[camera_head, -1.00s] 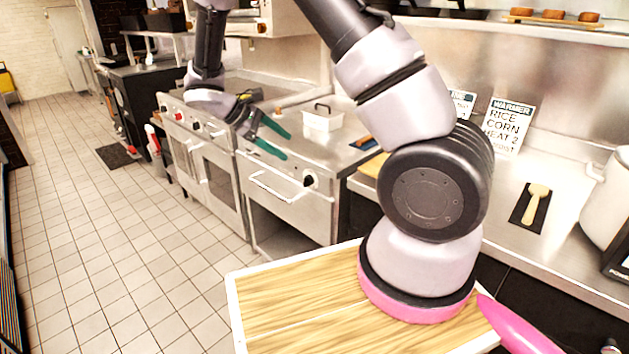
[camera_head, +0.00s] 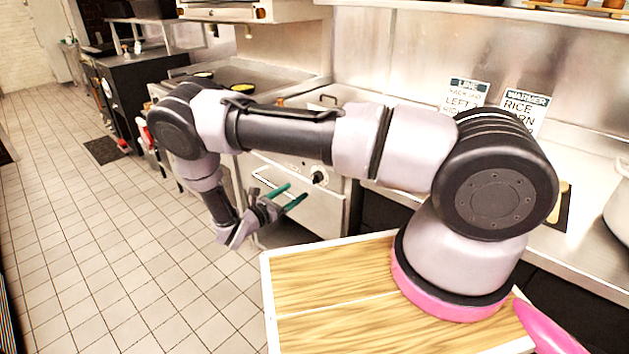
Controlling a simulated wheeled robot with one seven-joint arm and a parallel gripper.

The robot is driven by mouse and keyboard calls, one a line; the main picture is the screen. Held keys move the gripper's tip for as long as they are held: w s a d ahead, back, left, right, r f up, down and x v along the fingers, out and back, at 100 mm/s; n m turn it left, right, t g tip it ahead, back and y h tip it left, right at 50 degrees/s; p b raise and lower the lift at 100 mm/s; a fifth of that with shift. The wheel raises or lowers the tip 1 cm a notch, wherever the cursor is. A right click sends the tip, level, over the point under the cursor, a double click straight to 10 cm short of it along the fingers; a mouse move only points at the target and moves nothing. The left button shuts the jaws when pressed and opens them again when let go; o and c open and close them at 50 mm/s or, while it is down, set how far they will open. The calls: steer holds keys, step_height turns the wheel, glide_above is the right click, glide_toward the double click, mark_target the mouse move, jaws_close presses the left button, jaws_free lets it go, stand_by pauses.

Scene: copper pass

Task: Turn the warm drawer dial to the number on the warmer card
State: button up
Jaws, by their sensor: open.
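The warm drawer (camera_head: 322,212) is a steel front under the counter, left of my arm's base. Its dial (camera_head: 320,178) is a small black knob on the panel's upper right; its setting is too small to read. My gripper (camera_head: 298,191) has teal fingers, spread and empty, in front of the drawer front. The fingers point right and slightly up, with their tips a little left of and below the dial, apparently apart from it. The warmer card (camera_head: 527,104) stands against the back wall. It shows "WARMER", "RICE" and part of "CORN"; its lower lines are hidden behind my arm.
A griddle range (camera_head: 262,88) with pans is behind my arm. A white pot (camera_head: 618,205) stands at the right edge.

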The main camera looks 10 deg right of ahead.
mark_target(313, 180)
steer(key=x, duration=0.9)
steer(key=shift+w+d, duration=0.15)
steer(key=shift+d, duration=0.05)
jaws_close()
